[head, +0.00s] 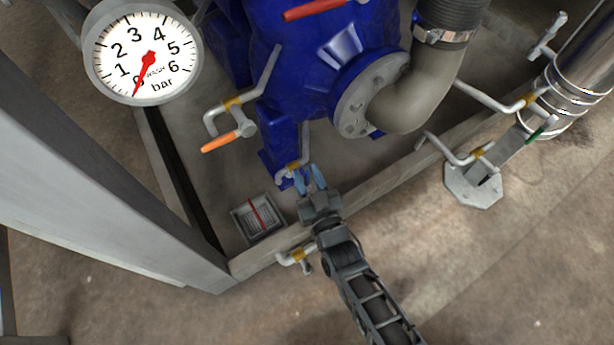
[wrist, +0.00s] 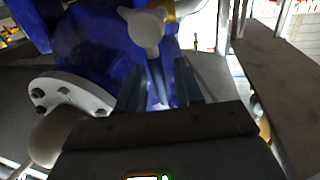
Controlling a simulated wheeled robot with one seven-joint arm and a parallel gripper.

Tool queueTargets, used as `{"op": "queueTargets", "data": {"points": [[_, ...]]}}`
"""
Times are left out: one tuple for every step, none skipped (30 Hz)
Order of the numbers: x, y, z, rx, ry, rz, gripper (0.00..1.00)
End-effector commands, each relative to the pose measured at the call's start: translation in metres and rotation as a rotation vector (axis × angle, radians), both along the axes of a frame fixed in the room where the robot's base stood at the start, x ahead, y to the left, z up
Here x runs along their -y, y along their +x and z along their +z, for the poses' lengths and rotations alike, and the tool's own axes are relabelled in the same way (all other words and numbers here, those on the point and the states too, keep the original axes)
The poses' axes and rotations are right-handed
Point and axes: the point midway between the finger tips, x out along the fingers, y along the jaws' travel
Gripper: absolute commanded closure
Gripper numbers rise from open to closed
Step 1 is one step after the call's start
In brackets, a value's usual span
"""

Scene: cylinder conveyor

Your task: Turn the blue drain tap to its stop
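The drain tap shows in the head view as a grey pipe with a yellow collar (head: 293,166), low on the blue pump housing. In the wrist view its pale grey body (wrist: 146,27) stands above my fingers. A narrow blue piece that looks like the tap's handle (wrist: 157,82) runs down from that body between my fingers. My gripper (head: 311,177) is at the tap; it also shows in the wrist view (wrist: 160,85). Its fingers are apart, one on each side of the blue piece. Whether either finger touches it I cannot tell. In the head view the handle is hard to separate from the bluish fingers.
A pressure gauge (head: 143,52) reads near zero. An orange-handled tap (head: 222,141) is left of the pump. A grey grate with a red bar (head: 258,216) lies left of my gripper. A low kerb (head: 380,183) runs beneath my arm. A flanged hose elbow (head: 400,100) is at right.

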Motion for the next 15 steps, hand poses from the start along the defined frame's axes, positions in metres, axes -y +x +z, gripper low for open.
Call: {"op": "queueTargets", "data": {"points": [[0.0000, 0.0000, 0.0001, 0.000, 0.000, 0.000, 0.65], [0.0000, 0.0000, 0.0002, 0.000, 0.000, 0.000, 0.65], [0.0000, -0.0001, 0.0002, 0.000, 0.000, 0.000, 0.65], [0.0000, -0.0001, 0.0002, 0.000, 0.000, 0.000, 0.65], [0.0000, -0.0001, 0.0002, 0.000, 0.000, 0.000, 0.66], [0.0001, -0.0002, 0.0002, 0.000, 0.000, 0.000, 0.70], [0.0001, -0.0002, 0.0002, 0.000, 0.000, 0.000, 0.72], [0.0001, -0.0002, 0.0002, 0.000, 0.000, 0.000, 0.75], [0.0001, -0.0002, 0.0002, 0.000, 0.000, 0.000, 0.79], [0.0001, -0.0003, 0.0002, 0.000, 0.000, 0.000, 0.82], [0.0001, -0.0003, 0.0002, 0.000, 0.000, 0.000, 0.85], [0.0001, -0.0003, 0.0002, 0.000, 0.000, 0.000, 0.89], [0.0001, -0.0003, 0.0002, 0.000, 0.000, 0.000, 0.92], [0.0002, -0.0002, 0.0002, 0.000, 0.000, 0.000, 0.94], [0.0001, -0.0003, 0.0001, 0.000, 0.000, 0.000, 0.98]]}}
